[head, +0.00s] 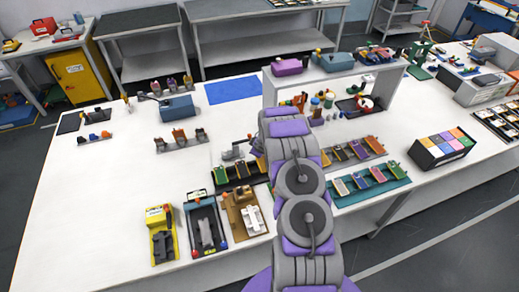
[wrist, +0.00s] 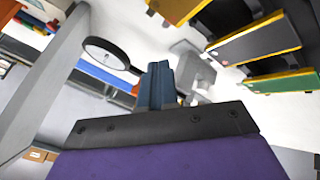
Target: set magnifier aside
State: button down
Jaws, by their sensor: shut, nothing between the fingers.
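The magnifier (wrist: 106,53), with a round lens and a dark rim, shows in the wrist view at upper left. Its dark handle runs toward my gripper and ends beside or behind the fingers. My gripper (wrist: 157,70) has its blue fingers together, with nothing between them. I cannot tell whether the fingers touch the handle. In the head view my arm hides most of the gripper and what lies under it, and I cannot make out the magnifier there for sure.
In the head view, racks of pouch cells (head: 369,184) lie on the white table right of my arm. A raised shelf (head: 270,90) stands behind. A blue box (head: 177,107) and a blue mat (head: 233,89) lie at the back left. The left middle of the table is clear.

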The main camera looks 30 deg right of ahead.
jog(key=s+a+r+m+g+h+b, duration=0.1)
jog(key=s+a+r+b, duration=0.1)
jog(key=s+a+r, duration=0.35)
jog(key=s+a+r+m+g+b, duration=0.2)
jog(key=s+r, duration=0.4)
jog(key=r, duration=0.3)
jog(key=s+a+r+m+g+h+b, duration=0.1)
jog(key=s+a+r+b, duration=0.15)
jog(key=s+r, duration=0.4)
jog(key=s+a+r+g+y+b, duration=0.1)
jog(key=s+a, duration=0.6)
jog(key=s, duration=0.3)
jog(key=s+a+r+m+g+y+b, duration=0.1)
jog(key=s+a+r+g+b, duration=0.1)
jog(key=s+a, duration=0.5)
jog(key=s+a+r+m+g+y+b, duration=0.1)
jog(key=s+a, duration=0.6)
jog(key=s, duration=0.7)
jog(key=shift+a+r+g+y, duration=0.3)
jog(key=shift+r+g+y, duration=0.1)
jog(key=shift+g, duration=0.1)
jog(key=shift+a, duration=0.2)
